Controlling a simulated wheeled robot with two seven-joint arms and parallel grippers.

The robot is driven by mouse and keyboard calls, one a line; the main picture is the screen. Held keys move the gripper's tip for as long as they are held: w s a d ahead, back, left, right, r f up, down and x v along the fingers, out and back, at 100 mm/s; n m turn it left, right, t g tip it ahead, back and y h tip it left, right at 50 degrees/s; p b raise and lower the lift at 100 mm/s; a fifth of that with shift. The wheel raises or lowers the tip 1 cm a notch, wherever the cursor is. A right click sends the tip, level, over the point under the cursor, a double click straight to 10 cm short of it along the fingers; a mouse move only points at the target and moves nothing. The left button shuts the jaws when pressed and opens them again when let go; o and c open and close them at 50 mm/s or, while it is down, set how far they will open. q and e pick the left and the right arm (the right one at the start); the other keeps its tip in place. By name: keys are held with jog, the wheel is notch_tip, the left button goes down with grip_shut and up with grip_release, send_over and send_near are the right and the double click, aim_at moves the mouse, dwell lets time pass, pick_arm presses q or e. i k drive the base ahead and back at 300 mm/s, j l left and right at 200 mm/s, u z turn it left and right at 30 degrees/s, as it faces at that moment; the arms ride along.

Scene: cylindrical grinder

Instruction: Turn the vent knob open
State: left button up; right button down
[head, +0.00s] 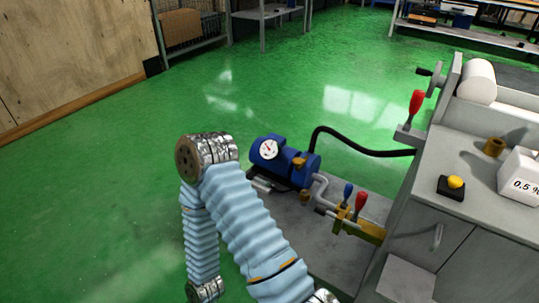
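No part is labelled as the vent knob, so I cannot tell for sure which one it is. A blue pump (285,158) with a white dial gauge (268,149) stands on a grey base plate on the floor. A small brass fitting (299,163) sits on its right end. A blue lever (347,191) and a red lever (360,202) stand on the pipework to its right. One of my arms, in light blue sleeves, bends up in front and hides part of the pump's lower left side. Neither gripper is in view.
A black hose (360,146) joins pump and machine. The green floor (110,180) at the left is clear.

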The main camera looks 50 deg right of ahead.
aim_at(298, 162)
jog(key=i+z, duration=0.45)
jog(key=i+j+z, duration=0.15)
jog(key=z, duration=0.25)
jog(key=i+z, duration=0.1)
jog(key=z, duration=0.35)
jog(key=i+z, duration=0.1)
jog(key=z, duration=0.3)
jog(key=i+z, duration=0.1)
jog(key=z, duration=0.75)
jog(key=i+j+z, duration=0.15)
jog(key=z, duration=0.3)
jog(key=i+z, duration=0.2)
jog(key=z, duration=0.2)
jog(key=i+j+z, duration=0.2)
jog(key=z, duration=0.25)
